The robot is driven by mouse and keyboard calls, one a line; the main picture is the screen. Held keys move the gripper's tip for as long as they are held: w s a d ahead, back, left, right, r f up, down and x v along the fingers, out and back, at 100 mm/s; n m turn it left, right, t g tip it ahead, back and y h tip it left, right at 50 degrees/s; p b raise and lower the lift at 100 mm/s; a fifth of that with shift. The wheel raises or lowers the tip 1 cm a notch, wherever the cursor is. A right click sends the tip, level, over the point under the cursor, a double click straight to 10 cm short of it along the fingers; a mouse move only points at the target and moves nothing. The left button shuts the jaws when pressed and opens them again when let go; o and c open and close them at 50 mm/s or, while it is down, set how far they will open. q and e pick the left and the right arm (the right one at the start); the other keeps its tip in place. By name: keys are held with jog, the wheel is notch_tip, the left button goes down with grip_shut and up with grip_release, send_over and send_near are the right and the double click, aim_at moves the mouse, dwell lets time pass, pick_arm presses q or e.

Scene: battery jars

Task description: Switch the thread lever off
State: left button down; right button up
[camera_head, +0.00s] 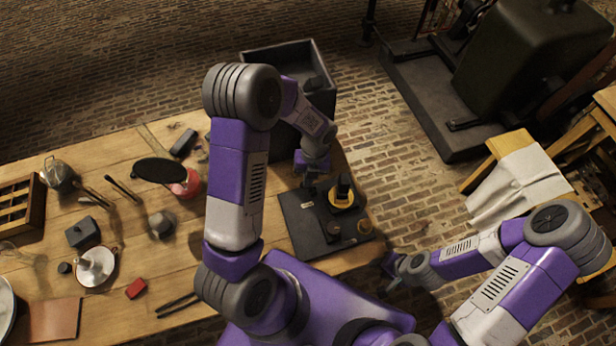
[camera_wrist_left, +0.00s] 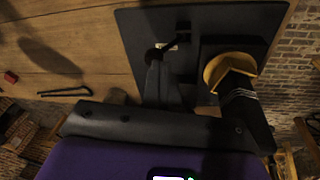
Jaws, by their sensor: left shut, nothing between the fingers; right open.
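A black board (camera_head: 300,222) lies on the table's right end and carries a black device with a yellow ring (camera_head: 342,194). In the left wrist view, a small dark lever (camera_wrist_left: 176,43) with a pale label beside it stands on the board (camera_wrist_left: 135,40). I take it for the thread lever; its setting is not clear. My left gripper (camera_head: 309,180) is over the board's far left part. Its shut, empty fingers (camera_wrist_left: 156,62) reach close to the lever; whether they touch it I cannot tell. My right gripper (camera_head: 391,270) is open, beyond the table's right edge, over the floor.
A dark open crate (camera_head: 262,60) stands just beyond the table behind my left arm. A black disc (camera_head: 160,170), a red block (camera_head: 136,289), a white funnel-like dish (camera_head: 96,265) and tools lie to the left. The ringed device (camera_wrist_left: 228,70) rises close beside my left fingers.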

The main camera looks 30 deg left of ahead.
pick_arm(q)
jog(key=shift+s+a+f, duration=0.3)
jog(key=shift+s+a, duration=0.05)
jog(key=shift+s, duration=0.05)
jog(key=shift+w+d, duration=0.1)
jog(key=shift+d, duration=0.05)
jog(key=d+p+v, duration=0.2)
jog(key=p+v, duration=0.1)
jog(key=v, duration=1.1)
jog(key=shift+d, duration=0.2)
